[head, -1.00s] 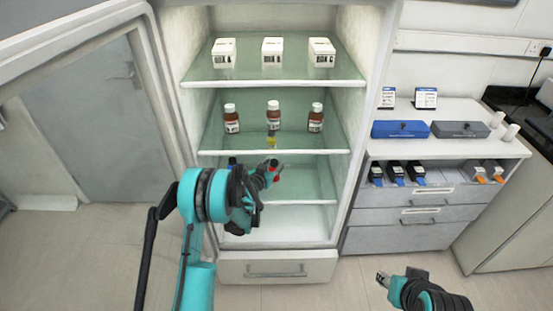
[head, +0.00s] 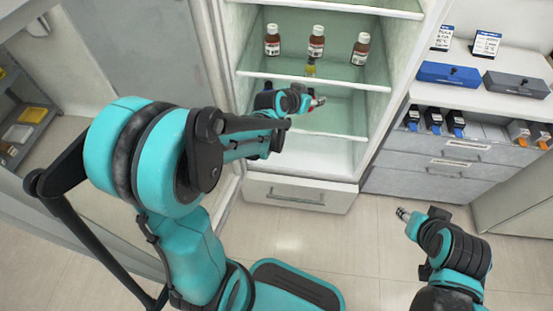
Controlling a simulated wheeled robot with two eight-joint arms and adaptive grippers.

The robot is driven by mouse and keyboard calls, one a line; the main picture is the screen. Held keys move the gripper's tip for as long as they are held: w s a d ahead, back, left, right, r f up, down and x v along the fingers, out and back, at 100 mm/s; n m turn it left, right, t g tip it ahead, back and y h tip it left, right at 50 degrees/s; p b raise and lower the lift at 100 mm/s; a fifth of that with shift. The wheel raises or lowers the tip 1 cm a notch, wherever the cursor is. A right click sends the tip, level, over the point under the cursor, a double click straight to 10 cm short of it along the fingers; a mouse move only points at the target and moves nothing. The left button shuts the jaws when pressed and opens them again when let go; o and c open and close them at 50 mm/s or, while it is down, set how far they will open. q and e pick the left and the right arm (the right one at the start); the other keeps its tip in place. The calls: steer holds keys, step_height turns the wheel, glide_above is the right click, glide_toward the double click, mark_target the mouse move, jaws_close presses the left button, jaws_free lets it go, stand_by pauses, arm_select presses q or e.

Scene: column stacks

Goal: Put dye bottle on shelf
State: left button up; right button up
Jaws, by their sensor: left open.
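Three brown bottles with white labels and pale caps stand in a row on a glass shelf of the open cabinet: the left bottle (head: 272,42), the middle bottle (head: 316,43) and the right bottle (head: 361,50). My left gripper (head: 317,101) is open, just below and in front of that edge, apart from the yellow bottle. My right gripper (head: 404,213) is low at the right, away from the cabinet.
A lower shelf (head: 345,136) and a drawer (head: 300,193) are below. The open door is at the left. At right, a counter holds a blue box (head: 449,75) and a grey box (head: 516,84), with several dark cartridges (head: 434,121) below. The floor before the cabinet is clear.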

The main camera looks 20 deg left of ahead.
arm_select(q)
steer(key=s+n+g+y, duration=0.1)
steer(key=s+g, duration=0.3)
steer(key=s, duration=2.3)
steer(key=shift+s+d+r+n+y, duration=0.15)
steer(key=shift+r+n+y, duration=0.25)
steer(key=shift+y, duration=0.3)
steer(key=shift+c, duration=0.3)
